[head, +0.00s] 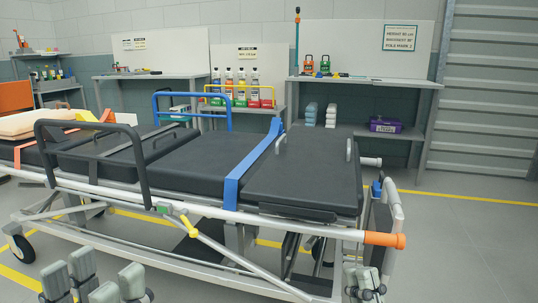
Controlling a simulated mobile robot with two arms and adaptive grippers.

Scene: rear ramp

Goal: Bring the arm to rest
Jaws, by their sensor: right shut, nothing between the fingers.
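My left gripper (96,279) is at the bottom left of the head view. Its grey-green finger pads stand apart with a gap between them, and nothing shows in it. My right gripper (364,281) is at the bottom, right of centre, in front of the stretcher's orange-tipped end. Its fingers are together and hold nothing. Most of both arms is out of the frame. The stretcher (196,157), with black pads and a pale metal frame, stands just beyond both grippers. I cannot tell whether either gripper touches it.
A blue strap (253,165) crosses the stretcher, and a black side rail (93,125) stands up on its near side. An orange-tipped handle (385,240) sticks out to the right. Shelves (365,82) line the back wall. The floor (470,245) at right is clear.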

